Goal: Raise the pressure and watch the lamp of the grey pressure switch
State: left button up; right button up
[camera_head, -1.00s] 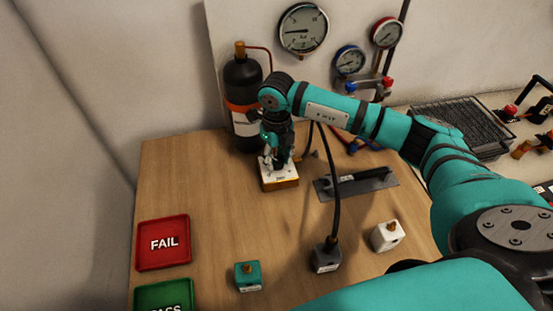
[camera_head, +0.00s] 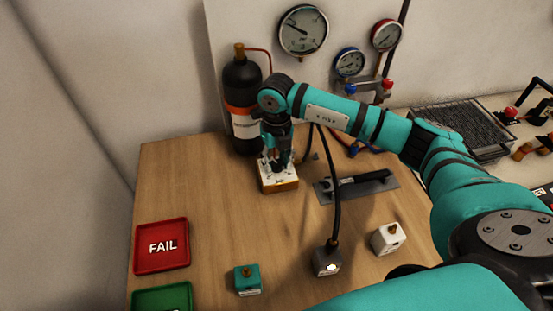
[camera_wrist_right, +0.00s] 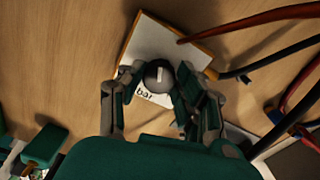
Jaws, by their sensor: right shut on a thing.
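The grey pressure switch (camera_head: 327,263) stands on the bench at the front, with a dark hose rising from its top. A bright yellow-white lamp (camera_head: 331,267) glows on its front. My right gripper (camera_head: 277,165) is shut on the dark round knob (camera_wrist_right: 158,75) of a white-topped box (camera_head: 279,184). In the wrist view its fingers sit on both sides of the knob, and a white mark shows on the knob. The big dial gauge (camera_head: 303,31) on the wall has its needle pointing up and left. My left gripper is not in view.
A teal switch (camera_head: 247,281) and a white switch (camera_head: 388,239) flank the grey one. The red FAIL tray (camera_head: 145,262) and a green tray (camera_head: 160,299) lie at left. A black bottle (camera_head: 241,85) stands behind the box. A grey plate (camera_head: 385,185) lies to the right.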

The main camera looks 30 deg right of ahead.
aim_at(277, 162)
jog(key=o, duration=1.1)
jog(key=shift+o, duration=0.2)
notch_tip(277, 162, up, 12)
